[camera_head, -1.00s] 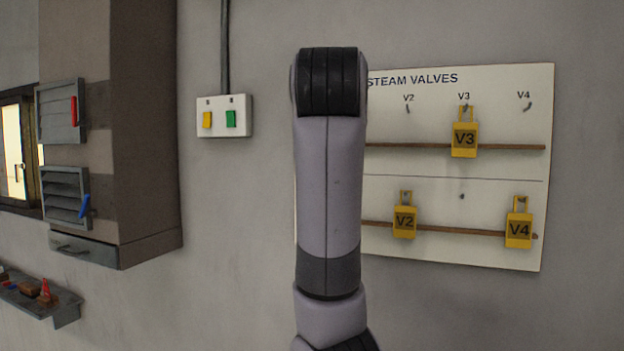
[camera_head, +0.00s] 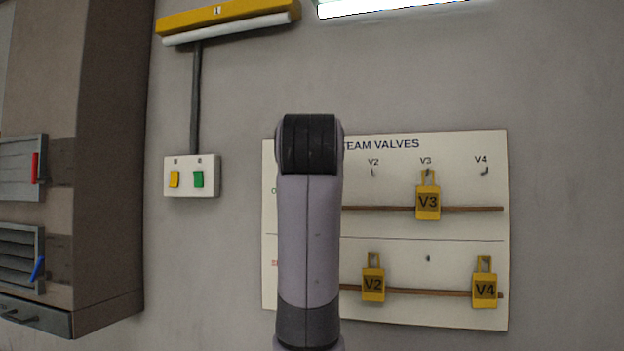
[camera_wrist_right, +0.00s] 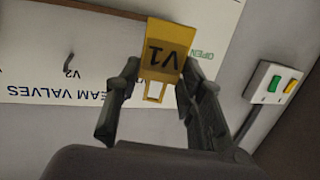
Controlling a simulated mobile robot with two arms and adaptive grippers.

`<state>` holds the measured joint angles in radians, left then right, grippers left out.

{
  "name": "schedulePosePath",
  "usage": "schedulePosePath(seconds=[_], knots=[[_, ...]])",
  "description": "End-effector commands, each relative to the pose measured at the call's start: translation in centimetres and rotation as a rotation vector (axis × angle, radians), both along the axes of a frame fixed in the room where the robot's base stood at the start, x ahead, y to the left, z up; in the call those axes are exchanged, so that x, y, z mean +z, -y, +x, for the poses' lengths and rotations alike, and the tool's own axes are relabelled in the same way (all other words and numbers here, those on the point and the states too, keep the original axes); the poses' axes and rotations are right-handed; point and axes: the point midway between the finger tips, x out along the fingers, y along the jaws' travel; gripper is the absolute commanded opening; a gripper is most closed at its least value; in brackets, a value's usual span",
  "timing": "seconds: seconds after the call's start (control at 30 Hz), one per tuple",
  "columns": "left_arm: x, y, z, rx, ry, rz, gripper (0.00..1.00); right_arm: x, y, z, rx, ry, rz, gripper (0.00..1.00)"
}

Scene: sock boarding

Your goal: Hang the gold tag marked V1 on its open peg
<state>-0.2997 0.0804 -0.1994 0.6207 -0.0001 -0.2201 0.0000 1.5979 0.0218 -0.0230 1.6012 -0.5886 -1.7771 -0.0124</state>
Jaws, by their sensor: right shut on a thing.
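The gold V1 tag (camera_wrist_right: 163,48) is held between the fingers of my right gripper (camera_wrist_right: 160,68) in the right wrist view. It appears upside down there, with its open loop toward the palm. The white STEAM VALVES board (camera_head: 492,230) hangs on the wall in the head view, and it also shows in the right wrist view (camera_wrist_right: 40,70). My right arm covers the V1 column of the board in the head view, so the V1 pegs are hidden. The right gripper is hidden there too. My left gripper is not in view.
The V3 tag (camera_head: 428,203) hangs on the upper row. The V2 tag (camera_head: 373,285) and V4 tag (camera_head: 485,291) hang on the lower row. The upper V2 peg (camera_head: 373,172) and V4 peg (camera_head: 484,171) are bare. A switch box (camera_head: 192,190) is left of the board.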

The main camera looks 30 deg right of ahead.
Motion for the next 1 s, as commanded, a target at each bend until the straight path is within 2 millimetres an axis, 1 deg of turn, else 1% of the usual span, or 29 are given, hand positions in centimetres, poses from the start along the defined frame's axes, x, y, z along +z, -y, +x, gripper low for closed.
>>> schedulePosePath(seconds=[0.67,1.0], knots=[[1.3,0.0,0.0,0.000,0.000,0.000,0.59,-0.3,3.1,2.7,-0.001,0.000,0.001,0.25],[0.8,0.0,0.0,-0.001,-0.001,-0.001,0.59,-1.3,4.0,3.4,0.000,0.000,0.001,0.25]])
